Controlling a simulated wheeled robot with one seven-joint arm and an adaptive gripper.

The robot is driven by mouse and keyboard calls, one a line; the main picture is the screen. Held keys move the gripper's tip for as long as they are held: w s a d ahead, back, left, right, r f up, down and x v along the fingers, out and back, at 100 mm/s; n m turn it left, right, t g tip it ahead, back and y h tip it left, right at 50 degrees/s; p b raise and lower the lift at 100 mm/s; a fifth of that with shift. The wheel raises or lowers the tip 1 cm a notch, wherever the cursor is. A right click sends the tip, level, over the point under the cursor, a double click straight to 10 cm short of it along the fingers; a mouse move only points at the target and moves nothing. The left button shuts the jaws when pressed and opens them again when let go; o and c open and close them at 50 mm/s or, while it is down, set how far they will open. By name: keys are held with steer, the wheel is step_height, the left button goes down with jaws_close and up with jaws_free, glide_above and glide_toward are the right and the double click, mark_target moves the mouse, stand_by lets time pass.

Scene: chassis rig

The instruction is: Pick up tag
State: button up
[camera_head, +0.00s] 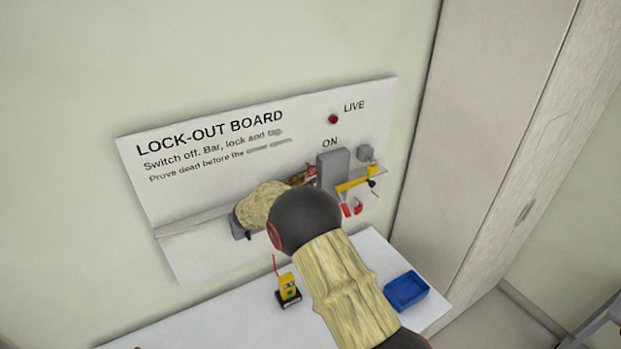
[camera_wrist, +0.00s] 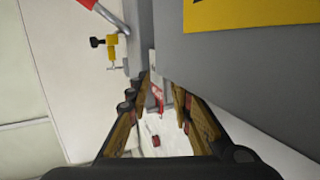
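My gripper (camera_wrist: 163,92) points at the board in the wrist view. Its two brown fingers stand apart, with a gap between them. A small red-and-white piece (camera_wrist: 157,96), which looks like the tag, shows in that gap near the fingertips. I cannot tell whether a finger touches it. In the head view my arm hides most of the gripper, and a bit of red and white (camera_head: 311,172) shows by its tip, left of the grey switch box (camera_head: 334,168). Two small red pieces (camera_head: 351,208) show below the box; I cannot tell what they are.
The lock-out board (camera_head: 210,160) stands against the wall. On the white bench (camera_head: 215,318) are a yellow tester (camera_head: 288,286) and a blue tray (camera_head: 405,290). A grey box face fills the wrist view's right side.

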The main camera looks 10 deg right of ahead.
steer(key=shift+c, duration=1.2)
jaws_close()
steer(key=shift+r, duration=0.1)
